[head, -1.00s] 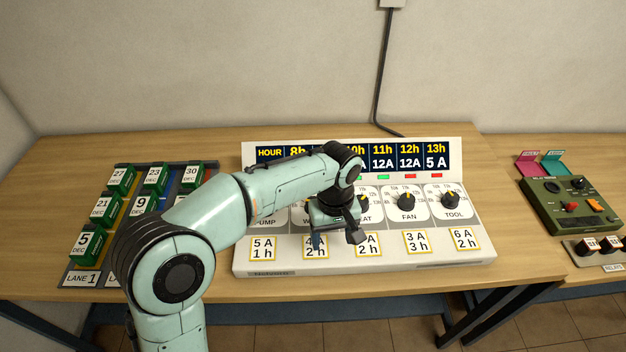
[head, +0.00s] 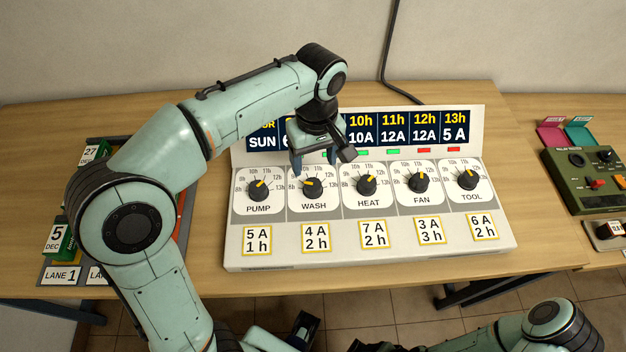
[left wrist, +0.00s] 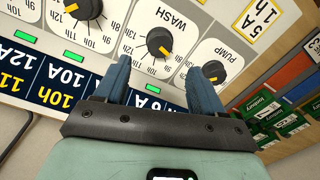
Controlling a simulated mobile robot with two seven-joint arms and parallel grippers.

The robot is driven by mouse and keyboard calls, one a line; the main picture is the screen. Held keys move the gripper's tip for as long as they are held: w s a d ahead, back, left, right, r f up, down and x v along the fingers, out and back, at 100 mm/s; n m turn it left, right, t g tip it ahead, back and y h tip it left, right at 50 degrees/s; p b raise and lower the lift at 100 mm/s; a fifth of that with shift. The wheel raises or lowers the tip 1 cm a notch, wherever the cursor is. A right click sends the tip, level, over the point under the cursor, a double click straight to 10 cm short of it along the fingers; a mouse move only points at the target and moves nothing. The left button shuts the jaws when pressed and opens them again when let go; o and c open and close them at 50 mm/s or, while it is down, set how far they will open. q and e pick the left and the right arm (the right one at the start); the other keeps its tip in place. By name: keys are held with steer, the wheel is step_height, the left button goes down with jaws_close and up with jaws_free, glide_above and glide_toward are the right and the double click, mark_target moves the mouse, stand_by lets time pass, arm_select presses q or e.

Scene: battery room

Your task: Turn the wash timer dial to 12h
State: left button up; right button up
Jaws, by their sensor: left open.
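The wash dial (head: 312,188) is a black knob with a yellow pointer on the white panel (head: 490,250), second from the left. Its pointer leans to the upper left in the head view, toward the low-hour side. My left gripper (head: 314,166) is open and empty, just behind and above the dial, with its fingers pointing down toward it. In the left wrist view the wash dial (left wrist: 160,42) lies beyond and between the two blue fingers (left wrist: 160,85), apart from them, and its labels read upside down.
The pump dial (head: 258,189) and heat dial (head: 366,186) stand close on either side. The hour display (head: 425,129) rises behind the dials, partly covered by my left arm. A green relay box (head: 590,180) stands at right; green battery boxes (head: 62,237) at left.

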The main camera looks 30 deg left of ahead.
mark_target(313, 183)
arm_select(q)
step_height(313, 183, down, 9)
steer(key=shift+a+f+b, duration=0.1)
steer(key=shift+a+b, duration=0.05)
steer(key=shift+b, duration=0.55)
steer(key=c, duration=1.1)
